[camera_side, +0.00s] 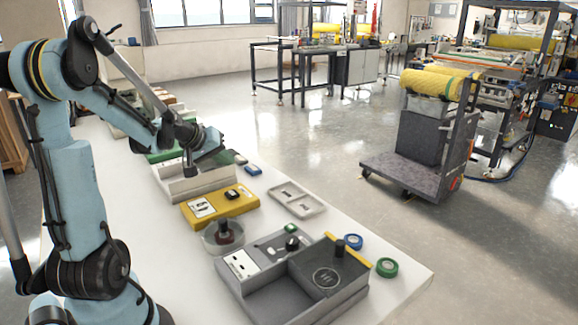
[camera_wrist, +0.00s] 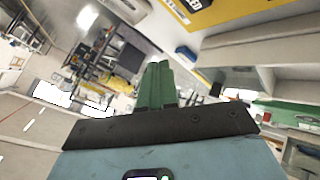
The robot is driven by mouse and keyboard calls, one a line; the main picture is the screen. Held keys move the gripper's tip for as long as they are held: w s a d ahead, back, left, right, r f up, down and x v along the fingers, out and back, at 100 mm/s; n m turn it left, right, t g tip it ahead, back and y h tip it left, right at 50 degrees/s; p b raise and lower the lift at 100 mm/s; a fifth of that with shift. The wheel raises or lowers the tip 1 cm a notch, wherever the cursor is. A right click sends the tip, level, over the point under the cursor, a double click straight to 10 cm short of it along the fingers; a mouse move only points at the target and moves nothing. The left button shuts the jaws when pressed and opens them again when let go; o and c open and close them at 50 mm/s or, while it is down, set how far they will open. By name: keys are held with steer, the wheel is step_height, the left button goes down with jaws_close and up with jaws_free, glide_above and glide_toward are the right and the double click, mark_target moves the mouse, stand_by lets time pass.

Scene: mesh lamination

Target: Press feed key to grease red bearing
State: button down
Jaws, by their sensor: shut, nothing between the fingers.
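A yellow box (camera_side: 221,211) with a white label and a black key (camera_side: 232,194) on top lies mid-table. Its corner also shows at the top of the wrist view (camera_wrist: 209,17), where part of the label reads like "FEED". A dark reddish-brown part (camera_side: 224,234) stands in a clear round dish in front of the box; I cannot tell if it is the red bearing. My gripper (camera_side: 230,157) is above the light grey open box behind the yellow box, tilted sideways and apart from the key. Its green fingers (camera_wrist: 157,85) are shut and empty.
A grey compartment tray (camera_side: 292,308) with a black post stands at the front. Blue tape (camera_side: 353,242) and green tape (camera_side: 387,267) lie at its right. A flat pale tray (camera_side: 297,200) and a small blue block (camera_side: 253,170) lie along the right edge.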

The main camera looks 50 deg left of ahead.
mark_target(229, 194)
steer(key=shift+f, duration=3.55)
steer(key=shift+f, duration=0.4)
steer(key=shift+f, duration=0.55)
steer(key=shift+r, duration=1)
steer(key=shift+r, duration=2.5)
